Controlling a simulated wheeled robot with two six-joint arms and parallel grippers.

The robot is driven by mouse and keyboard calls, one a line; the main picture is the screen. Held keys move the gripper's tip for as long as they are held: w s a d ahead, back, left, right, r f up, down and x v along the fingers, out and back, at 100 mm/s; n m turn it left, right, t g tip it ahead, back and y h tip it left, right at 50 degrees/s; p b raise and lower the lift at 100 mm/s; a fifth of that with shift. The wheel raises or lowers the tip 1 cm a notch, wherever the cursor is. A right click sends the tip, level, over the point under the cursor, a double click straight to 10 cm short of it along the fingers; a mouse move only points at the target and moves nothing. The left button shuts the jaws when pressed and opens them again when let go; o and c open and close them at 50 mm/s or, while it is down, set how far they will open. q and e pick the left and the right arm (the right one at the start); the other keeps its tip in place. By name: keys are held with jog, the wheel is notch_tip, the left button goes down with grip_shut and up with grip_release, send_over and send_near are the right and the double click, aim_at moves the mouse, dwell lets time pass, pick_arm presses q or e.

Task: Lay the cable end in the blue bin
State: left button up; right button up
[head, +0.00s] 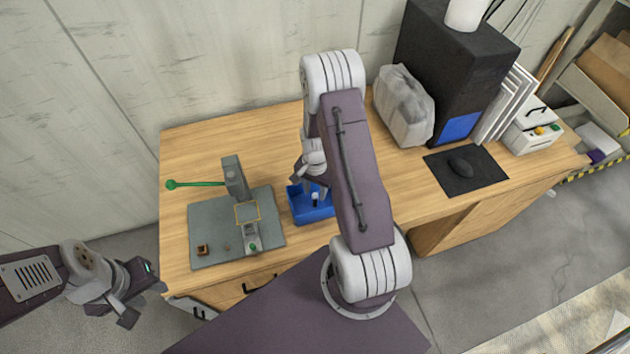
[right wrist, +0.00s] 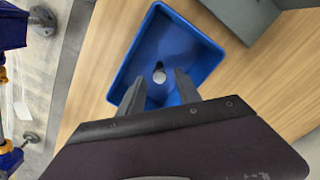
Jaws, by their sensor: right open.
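The blue bin (head: 312,212) stands on the wooden table, right of the grey mat; it fills the upper middle of the right wrist view (right wrist: 205,40). Inside it lies a small pale rounded piece with a dark tip (right wrist: 159,76), perhaps the cable end; no cable run is visible from it. My right gripper (head: 311,180) is over the bin. In the right wrist view its two fingers (right wrist: 159,92) are apart, with the pale piece showing between them and nothing clearly held. My left gripper (head: 140,296) hangs off the table's left front, fingers apart and empty.
The grey mat (head: 205,222) carries a grey upright device (head: 235,178) with a green-knobbed lever (head: 195,184), a yellow-outlined square and a small brown block (head: 202,250). A black cabinet (head: 455,70), wrapped grey bag (head: 403,105) and mouse pad (head: 483,183) stand to the right. The back left tabletop is clear.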

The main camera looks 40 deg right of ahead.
aim_at(315, 196)
notch_tip(315, 196, up, 9)
jog(key=s+a+r+n, duration=0.3)
jog(key=s+a+n, duration=0.1)
jog(key=a+n, duration=0.2)
jog(key=s+a+r+n+t, duration=0.1)
jog(key=s+a+r+n, duration=0.3)
jog(key=a+n, duration=0.2)
jog(key=shift+s+a, duration=0.3)
jog(key=shift+a, duration=0.05)
jog(key=shift+s+a, duration=0.1)
jog(key=shift+s, duration=0.05)
dwell(0.3)
